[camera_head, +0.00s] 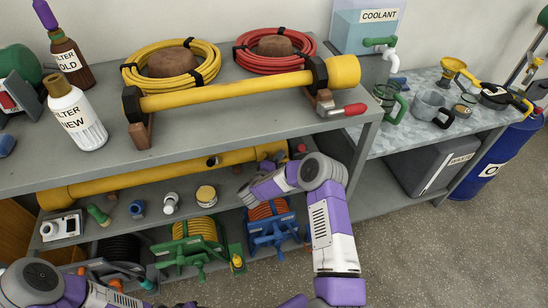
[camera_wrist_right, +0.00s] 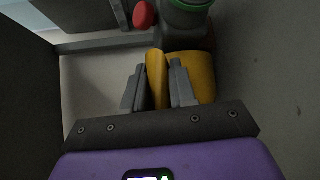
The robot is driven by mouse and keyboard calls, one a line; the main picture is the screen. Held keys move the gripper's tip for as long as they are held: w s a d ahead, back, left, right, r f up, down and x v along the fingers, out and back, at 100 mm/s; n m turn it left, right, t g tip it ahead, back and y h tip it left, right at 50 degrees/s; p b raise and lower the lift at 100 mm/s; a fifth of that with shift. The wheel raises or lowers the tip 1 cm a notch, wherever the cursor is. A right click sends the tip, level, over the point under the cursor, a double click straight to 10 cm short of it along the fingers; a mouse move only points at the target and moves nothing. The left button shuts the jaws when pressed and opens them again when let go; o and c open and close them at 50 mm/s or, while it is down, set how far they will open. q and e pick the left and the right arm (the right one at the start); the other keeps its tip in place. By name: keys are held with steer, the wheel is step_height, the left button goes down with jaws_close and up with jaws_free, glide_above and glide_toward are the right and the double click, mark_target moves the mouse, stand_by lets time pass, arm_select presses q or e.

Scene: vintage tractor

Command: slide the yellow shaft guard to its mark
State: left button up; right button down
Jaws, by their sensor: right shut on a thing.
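A yellow shaft guard tube (camera_head: 150,178) lies lengthwise on the lower shelf under the bench top, its right part near my right gripper (camera_head: 246,190). The arm partly hides that end. In the right wrist view, my right gripper (camera_wrist_right: 157,88) is shut on a thin upright yellow piece (camera_wrist_right: 156,70), with a wider yellow part (camera_wrist_right: 204,78) just right of the fingers. A second yellow tube (camera_head: 225,91) with dark collars rests in supports on the bench top. I cannot make out a mark. My left gripper is out of view; only its arm shows at lower left.
The lower shelf holds a white camera-like box (camera_head: 62,228), small jars and tools close to the guard. Green (camera_head: 190,250) and blue (camera_head: 270,230) reel frames stand below. A red-handled clamp (camera_head: 340,109) sits at the bench edge. Floor at right is clear.

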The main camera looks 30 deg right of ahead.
steer(key=shift+w+a, duration=0.2)
steer(key=shift+a, duration=0.7)
steer(key=shift+w+a, duration=0.25)
steer(key=shift+a, duration=0.6)
steer(key=shift+w+a, duration=0.2)
steer(key=shift+a, duration=0.7)
steer(key=shift+w+a, duration=0.2)
steer(key=shift+a, duration=0.65)
steer(key=shift+w+a, duration=0.25)
steer(key=shift+a, duration=0.65)
steer(key=shift+w+a, duration=0.2)
steer(key=shift+a, duration=0.65)
steer(key=c, duration=0.8)
jaws_free()
steer(key=shift+c, duration=0.2)
steer(key=shift+a, duration=0.15)
steer(key=p+v, duration=0.2)
steer(key=v, duration=0.5)
steer(key=shift+s+p, duration=0.15)
steer(key=shift+p, duration=0.25)
steer(key=shift+a, duration=0.15)
